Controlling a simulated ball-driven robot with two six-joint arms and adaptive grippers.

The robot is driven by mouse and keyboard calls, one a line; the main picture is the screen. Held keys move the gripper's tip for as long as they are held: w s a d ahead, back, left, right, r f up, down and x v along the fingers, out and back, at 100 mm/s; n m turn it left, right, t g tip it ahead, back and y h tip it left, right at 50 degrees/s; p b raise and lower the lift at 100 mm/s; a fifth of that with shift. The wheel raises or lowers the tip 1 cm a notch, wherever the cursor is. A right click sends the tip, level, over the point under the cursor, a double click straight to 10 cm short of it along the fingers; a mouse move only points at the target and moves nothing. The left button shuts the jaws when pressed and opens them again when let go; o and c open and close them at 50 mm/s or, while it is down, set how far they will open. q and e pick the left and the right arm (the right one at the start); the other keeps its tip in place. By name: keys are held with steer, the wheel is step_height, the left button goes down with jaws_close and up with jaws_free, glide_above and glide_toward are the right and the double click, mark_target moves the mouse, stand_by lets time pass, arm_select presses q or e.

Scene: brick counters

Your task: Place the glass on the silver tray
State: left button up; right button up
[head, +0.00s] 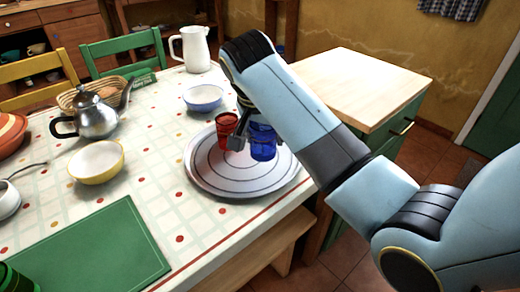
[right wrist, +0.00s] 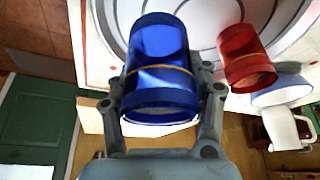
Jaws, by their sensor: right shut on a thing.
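A round silver tray (head: 215,178) with ring grooves lies at the right edge of the table; part of it also shows in the right wrist view (right wrist: 203,22). My right gripper (head: 250,146) is shut on a blue glass (head: 263,143), over the right part of the tray. In the right wrist view the blue glass (right wrist: 160,70) sits between both fingers. I cannot tell whether its base touches the tray. A red glass (head: 227,130) is beside it at the tray's back, apart from it in the right wrist view (right wrist: 245,55). My left gripper is not in view.
A blue-rimmed bowl (head: 203,97) and white pitcher (head: 193,49) stand behind the tray. A teapot (head: 94,115), yellow bowl (head: 97,161) and green board (head: 90,250) are to the left. A wooden-topped cabinet (head: 350,85) stands beyond at right.

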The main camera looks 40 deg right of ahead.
mark_target(261, 147)
steer(key=shift+w+f, duration=0.5)
steer(key=shift+w, duration=0.35)
steer(key=shift+f+b, duration=0.35)
steer(key=shift+f, duration=1.65)
steer(key=shift+f, duration=0.1)
steer(key=o, duration=1.2)
steer(key=shift+o, duration=0.2)
steer(key=p+v, duration=0.2)
steer(key=v, duration=1)
steer(key=shift+s, duration=0.1)
